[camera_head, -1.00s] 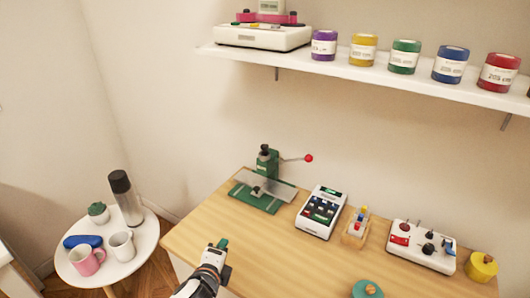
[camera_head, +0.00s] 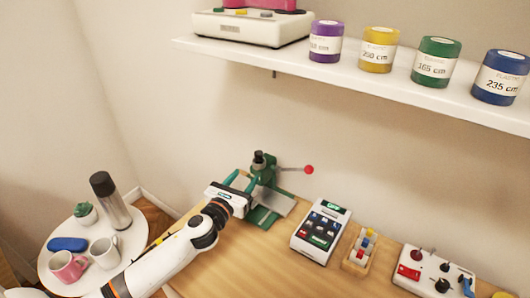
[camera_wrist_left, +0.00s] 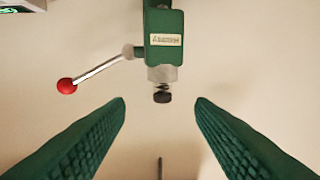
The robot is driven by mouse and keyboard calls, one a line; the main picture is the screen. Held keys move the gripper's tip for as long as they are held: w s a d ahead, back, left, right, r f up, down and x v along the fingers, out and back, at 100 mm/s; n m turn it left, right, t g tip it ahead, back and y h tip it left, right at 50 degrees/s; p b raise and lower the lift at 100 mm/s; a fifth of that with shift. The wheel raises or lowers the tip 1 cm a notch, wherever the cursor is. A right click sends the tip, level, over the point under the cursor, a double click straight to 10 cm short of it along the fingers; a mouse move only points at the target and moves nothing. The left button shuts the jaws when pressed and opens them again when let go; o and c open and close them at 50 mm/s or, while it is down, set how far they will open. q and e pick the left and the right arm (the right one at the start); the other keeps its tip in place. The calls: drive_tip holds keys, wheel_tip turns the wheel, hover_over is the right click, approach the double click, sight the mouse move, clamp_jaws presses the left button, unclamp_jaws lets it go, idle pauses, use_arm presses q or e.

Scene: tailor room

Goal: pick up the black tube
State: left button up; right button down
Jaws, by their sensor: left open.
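My left gripper (camera_head: 241,181) is open and empty, with its green fingers reaching toward the green press (camera_head: 263,176) on the wooden table. In the left wrist view the press (camera_wrist_left: 165,40) appears upside down. A short black piece (camera_wrist_left: 162,97) at the end of its pale cylinder shows between the two open fingers, apart from both. In the head view this dark top (camera_head: 259,157) stands up on the press. It is the only black tube-like piece I see near the gripper; I cannot tell if it is the black tube. My right gripper is out of view.
The press lever ends in a red ball (camera_head: 309,169), also in the left wrist view (camera_wrist_left: 66,86). A keypad device (camera_head: 321,231), a small wooden rack (camera_head: 360,248) and a control box (camera_head: 435,272) stand to the right.

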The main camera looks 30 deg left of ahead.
sight(257, 157)
use_arm(q)
drive_tip(key=w, duration=0.3)
drive_tip(key=w+p, duration=0.1)
drive_tip(key=shift+w+r, duration=0.35)
drive_tip(key=shift+w+f, duration=0.1)
drive_tip(key=shift+w, duration=0.55)
drive_tip(key=w, duration=0.3)
drive_tip(key=w+p, duration=0.1)
drive_tip(key=shift+w+a+r, duration=0.15)
drive_tip(key=shift+a+r, duration=0.1)
drive_tip(key=shift+r, duration=0.1)
drive_tip(key=shift+w+f, duration=0.1)
drive_tip(key=shift+w, duration=0.2)
drive_tip(key=shift+s, duration=0.1)
drive_tip(key=shift+c, duration=0.3)
drive_tip(key=c, duration=1)
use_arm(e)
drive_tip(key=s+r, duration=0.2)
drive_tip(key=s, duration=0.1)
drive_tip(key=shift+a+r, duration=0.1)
